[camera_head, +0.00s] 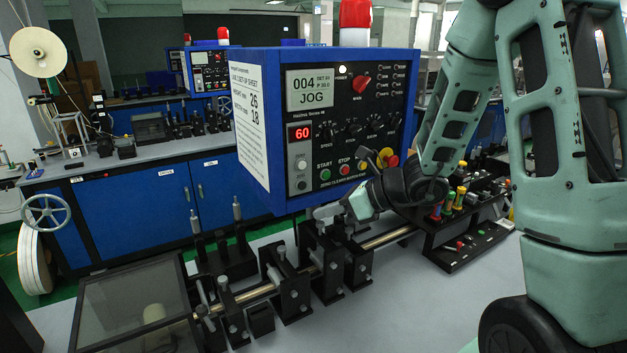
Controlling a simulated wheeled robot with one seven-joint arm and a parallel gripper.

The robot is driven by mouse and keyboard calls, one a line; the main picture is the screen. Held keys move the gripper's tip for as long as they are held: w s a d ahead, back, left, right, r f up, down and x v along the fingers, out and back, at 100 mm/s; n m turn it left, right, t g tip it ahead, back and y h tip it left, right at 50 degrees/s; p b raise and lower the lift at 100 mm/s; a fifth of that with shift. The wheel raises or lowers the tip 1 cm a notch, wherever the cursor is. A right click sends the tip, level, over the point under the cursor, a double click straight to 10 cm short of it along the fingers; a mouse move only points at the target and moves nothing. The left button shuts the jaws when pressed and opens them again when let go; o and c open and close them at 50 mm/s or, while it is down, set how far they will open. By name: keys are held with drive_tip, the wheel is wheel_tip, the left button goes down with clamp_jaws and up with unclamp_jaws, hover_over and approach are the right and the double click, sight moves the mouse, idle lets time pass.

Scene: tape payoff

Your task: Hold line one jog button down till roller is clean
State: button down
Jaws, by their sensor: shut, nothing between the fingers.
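The blue control box (245,130) stands at the middle, its black front panel facing me. Its display (310,90) reads "004" and "JOG", and a red readout (300,133) shows 60. A pale round button (301,163), likely the jog button, is at the panel's lower left, left of the green START button (325,175) and red STOP button (345,169). My gripper (322,212) is shut and empty just below the panel's lower edge, apart from the buttons. A pale roller (155,314) shows partly through a dark clear cover (125,295); its cleanliness cannot be told.
Black brackets (325,265) on a metal shaft (385,238) stand below my gripper. A black tool rack (455,255) with colored handles is at right. Another blue box (208,70) stands on the bench behind.

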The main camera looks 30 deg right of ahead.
drive_tip(key=d, duration=0.1)
drive_tip(key=m, duration=0.1)
drive_tip(key=d+t, duration=0.1)
drive_tip(key=shift+w+d+m+h, duration=0.3)
drive_tip(key=shift+h, duration=0.1)
drive_tip(key=p, duration=0.2)
approach(302, 185)
drive_tip(key=w+a+f, duration=0.2)
drive_tip(key=a+f, duration=0.2)
drive_tip(key=shift+w+a+f, duration=0.15)
drive_tip(key=shift+w, duration=0.25)
drive_tip(key=shift+w, duration=0.1)
idle(1.4)
drive_tip(key=shift+w, duration=0.3)
drive_tip(key=shift+w+b, duration=0.3)
drive_tip(key=shift+w, duration=0.15)
idle(3.7)
